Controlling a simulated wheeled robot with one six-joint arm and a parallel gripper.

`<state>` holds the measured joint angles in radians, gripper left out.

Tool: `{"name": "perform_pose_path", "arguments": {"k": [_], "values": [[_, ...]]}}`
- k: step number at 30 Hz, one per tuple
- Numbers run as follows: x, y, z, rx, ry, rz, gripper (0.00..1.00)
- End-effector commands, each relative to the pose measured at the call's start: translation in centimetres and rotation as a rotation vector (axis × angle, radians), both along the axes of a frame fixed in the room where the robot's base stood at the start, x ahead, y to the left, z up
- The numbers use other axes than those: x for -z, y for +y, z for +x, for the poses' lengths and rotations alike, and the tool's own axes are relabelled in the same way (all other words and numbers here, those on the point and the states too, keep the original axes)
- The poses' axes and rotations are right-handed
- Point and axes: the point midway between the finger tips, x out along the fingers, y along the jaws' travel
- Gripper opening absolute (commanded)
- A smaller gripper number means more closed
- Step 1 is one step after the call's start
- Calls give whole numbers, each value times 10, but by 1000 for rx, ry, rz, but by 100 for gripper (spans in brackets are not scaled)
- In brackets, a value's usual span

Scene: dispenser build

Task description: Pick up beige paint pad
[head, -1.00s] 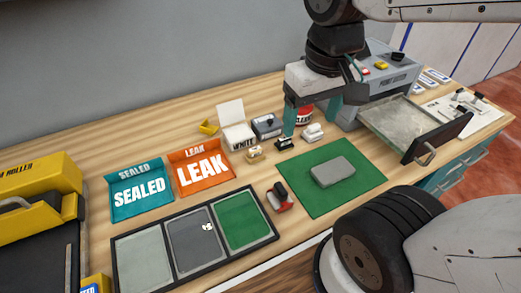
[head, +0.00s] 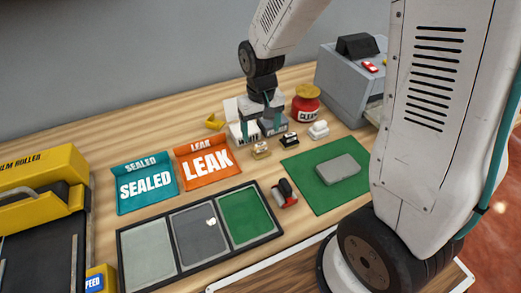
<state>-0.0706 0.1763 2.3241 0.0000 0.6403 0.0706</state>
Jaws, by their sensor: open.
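The beige paint pad (head: 261,151) sits on the wooden table in front of the white-labelled container (head: 236,132), with a black pad (head: 289,140) and a white pad (head: 318,130) in a row to its right. The beige pad is in clear view.
A grey container (head: 273,126) and a red jar (head: 306,104) stand behind the pads. The orange LEAK tray (head: 208,181) and teal SEALED tray (head: 142,207) lie left. A green mat (head: 301,177) bears a grey block (head: 338,169). A red-and-black tool (head: 284,194) lies left of the mat.

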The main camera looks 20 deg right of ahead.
Motion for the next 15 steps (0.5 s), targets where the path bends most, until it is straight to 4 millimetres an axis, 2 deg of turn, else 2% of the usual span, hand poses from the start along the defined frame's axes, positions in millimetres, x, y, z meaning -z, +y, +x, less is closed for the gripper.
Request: {"name": "perform_pose_path", "arguments": {"k": [15], "values": [[67,1,0,0,5,0,75]]}}
